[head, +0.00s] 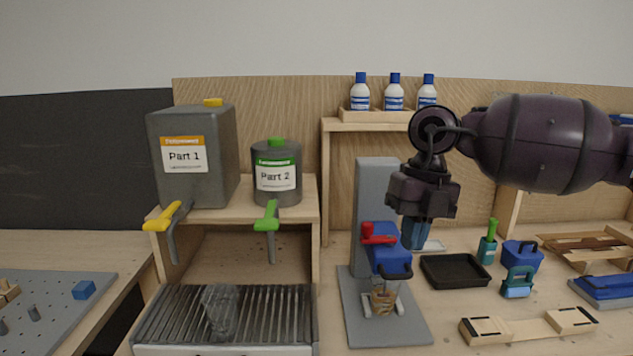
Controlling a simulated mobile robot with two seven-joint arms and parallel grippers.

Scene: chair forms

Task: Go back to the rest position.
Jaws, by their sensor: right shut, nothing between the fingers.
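My right arm comes in from the right, and its dark gripper (415,238) points down. The gripper is shut with nothing held. It hangs in front of the grey upright stand (371,200), just right of and partly behind the blue device with a red handle (388,250) in the picture. Whether it touches the device I cannot tell. My left gripper is not in view.
The Part 1 container (200,180) and Part 2 container (277,180) stand on a wooden shelf, above a slatted grate (270,310).

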